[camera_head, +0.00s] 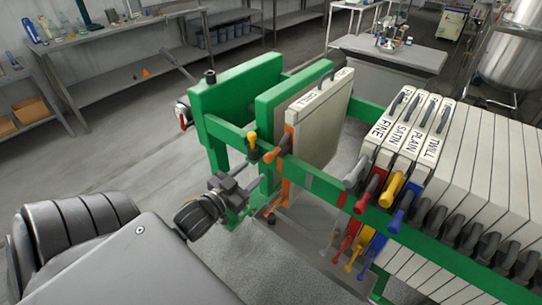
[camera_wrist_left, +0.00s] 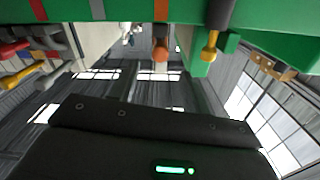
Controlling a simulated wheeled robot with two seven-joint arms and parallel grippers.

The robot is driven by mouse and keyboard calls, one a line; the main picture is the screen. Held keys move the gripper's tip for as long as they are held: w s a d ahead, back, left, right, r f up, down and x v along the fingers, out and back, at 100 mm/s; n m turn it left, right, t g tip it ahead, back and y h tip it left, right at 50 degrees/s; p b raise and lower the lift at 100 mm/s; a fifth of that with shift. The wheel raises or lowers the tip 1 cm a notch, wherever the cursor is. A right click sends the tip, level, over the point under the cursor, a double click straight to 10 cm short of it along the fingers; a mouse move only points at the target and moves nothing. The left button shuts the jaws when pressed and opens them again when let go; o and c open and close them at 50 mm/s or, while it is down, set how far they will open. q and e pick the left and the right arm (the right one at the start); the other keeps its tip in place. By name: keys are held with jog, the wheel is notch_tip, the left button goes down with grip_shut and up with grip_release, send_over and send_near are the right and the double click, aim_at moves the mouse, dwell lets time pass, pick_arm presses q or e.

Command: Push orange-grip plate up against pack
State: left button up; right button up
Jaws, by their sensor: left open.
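The orange-grip plate (camera_head: 318,115) is a pale upright plate with a black top handle. It hangs in the green frame beside the green pressing plate (camera_head: 280,95). Its orange grip (camera_head: 285,144) sticks out over the near rail and also shows in the left wrist view (camera_wrist_left: 161,48). The pack (camera_head: 470,140) of pale plates stands to the right, with a wide gap between. My left gripper (camera_head: 236,190) is open, below and left of the orange grip, on the near side of the rail; I see no contact. Its fingertips are hard to make out. My right gripper is out of view.
The pack's nearest plates carry grey, red (camera_head: 370,190), yellow (camera_head: 391,188) and blue (camera_head: 403,209) grips jutting over the green rail (camera_head: 325,190). A yellow-tipped lever (camera_head: 253,146) stands just left of the orange grip. Benches and a steel tank (camera_head: 510,55) are farther back.

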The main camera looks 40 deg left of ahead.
aim_at(266, 160)
pick_arm(q)
jog(key=w+p, duration=0.1)
jog(key=w, duration=0.7)
jog(key=shift+w+a, duration=0.15)
jog(key=shift+w, duration=0.25)
jog(key=shift+w+p, duration=0.35)
jog(key=shift+w, duration=0.3)
jog(key=shift+c, duration=0.5)
grip_shut()
